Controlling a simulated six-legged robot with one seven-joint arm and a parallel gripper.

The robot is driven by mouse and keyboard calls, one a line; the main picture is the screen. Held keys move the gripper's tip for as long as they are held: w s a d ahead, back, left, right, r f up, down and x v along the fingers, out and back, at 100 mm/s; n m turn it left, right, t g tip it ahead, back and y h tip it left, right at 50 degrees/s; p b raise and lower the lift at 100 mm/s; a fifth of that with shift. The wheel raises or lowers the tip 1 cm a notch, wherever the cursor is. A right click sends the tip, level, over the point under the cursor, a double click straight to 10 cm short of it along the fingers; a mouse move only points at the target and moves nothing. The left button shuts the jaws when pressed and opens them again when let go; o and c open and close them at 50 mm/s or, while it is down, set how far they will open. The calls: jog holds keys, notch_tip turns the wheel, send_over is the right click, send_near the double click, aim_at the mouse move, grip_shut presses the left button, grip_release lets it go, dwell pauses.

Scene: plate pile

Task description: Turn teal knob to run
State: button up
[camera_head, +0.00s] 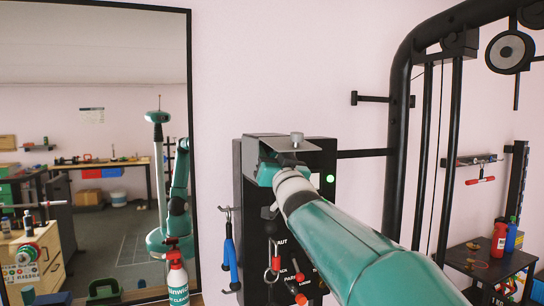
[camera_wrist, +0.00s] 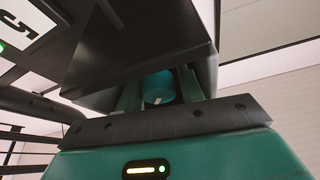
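The teal knob (camera_wrist: 160,83) shows in the wrist view, with a small white mark on it, under a dark overhanging cover (camera_wrist: 140,45). My gripper (camera_wrist: 160,92) has one finger on each side of the knob. The fingers look close to its sides, but whether they press on it is not clear. In the head view my arm reaches up to a black control box (camera_head: 242,190) on the wall, and the hand is at its upper part under a grey metal hood (camera_head: 285,141). The knob and fingertips are hidden there.
A green light (camera_head: 329,179) glows on the box's right side. Red-handled (camera_head: 276,264) and blue-handled (camera_head: 230,262) items hang at the box. A black gym frame (camera_head: 395,150) stands close on the right. A mirror (camera_head: 191,60) and spray bottle (camera_head: 177,280) are at left.

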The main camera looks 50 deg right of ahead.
jog(key=c, duration=0.7)
jog(key=shift+n+y, duration=0.3)
jog(key=shift+n, duration=0.1)
jog(key=n+y, duration=0.1)
jog(key=n, duration=0.1)
jog(key=n+t+y, duration=0.1)
jog(key=n, duration=0.1)
jog(key=shift+n+t, duration=0.3)
jog(key=shift+n, duration=0.1)
jog(key=shift+a+n+t+y, duration=0.15)
jog(key=shift+n+y, duration=0.5)
jog(key=shift+n, duration=0.65)
jog(key=shift+a+n+t+y, duration=0.15)
jog(key=shift+n+y, duration=0.5)
jog(key=shift+n, duration=0.65)
jog(key=shift+d, duration=0.1)
